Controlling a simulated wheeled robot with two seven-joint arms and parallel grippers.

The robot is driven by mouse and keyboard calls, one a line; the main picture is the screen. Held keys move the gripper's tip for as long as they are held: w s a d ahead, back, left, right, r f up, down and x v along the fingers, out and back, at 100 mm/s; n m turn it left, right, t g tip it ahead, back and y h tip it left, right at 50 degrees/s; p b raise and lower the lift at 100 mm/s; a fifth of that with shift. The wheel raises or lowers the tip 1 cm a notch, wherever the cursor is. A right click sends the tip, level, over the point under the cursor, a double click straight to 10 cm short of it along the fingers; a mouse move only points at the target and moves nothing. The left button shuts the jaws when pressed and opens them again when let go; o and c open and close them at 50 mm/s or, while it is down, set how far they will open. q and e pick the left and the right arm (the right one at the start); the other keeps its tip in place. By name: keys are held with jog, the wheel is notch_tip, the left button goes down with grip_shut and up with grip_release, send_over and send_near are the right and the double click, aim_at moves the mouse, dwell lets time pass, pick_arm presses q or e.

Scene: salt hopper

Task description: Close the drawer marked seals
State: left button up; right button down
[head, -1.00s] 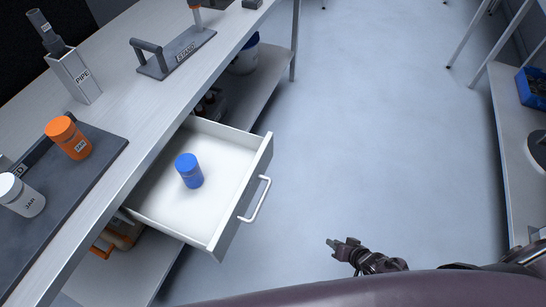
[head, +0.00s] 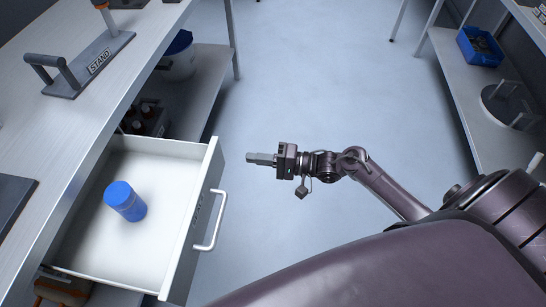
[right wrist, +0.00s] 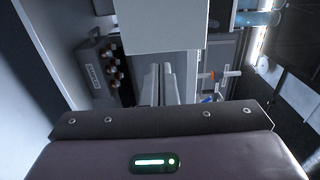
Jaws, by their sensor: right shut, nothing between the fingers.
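The drawer (head: 178,255) is pulled out from under the workbench at the left of the head view. It has white inside walls, a grey front and a white bar handle (head: 211,221). Lettering on its front is too slanted to read. A blue capped jar (head: 125,201) stands inside it. My right gripper (head: 250,158) is shut and empty, to the right of the drawer front and apart from it, pointing left. In the right wrist view its fingers (right wrist: 158,85) show together below a pale panel. My left gripper is not in view.
The workbench holds a stand (head: 85,68) with a grey handle. A lower shelf carries a white bucket (head: 178,62) and a crate of bottles (head: 147,117). The floor between the benches is clear.

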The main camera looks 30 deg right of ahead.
aim_at(222, 155)
jog(key=x, duration=0.5)
jog(key=shift+w+a, duration=0.2)
jog(key=shift+a, duration=0.1)
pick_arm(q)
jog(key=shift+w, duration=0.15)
pick_arm(e)
jog(key=shift+w+a, duration=0.25)
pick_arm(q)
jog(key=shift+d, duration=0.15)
pick_arm(e)
jog(key=shift+a, duration=0.1)
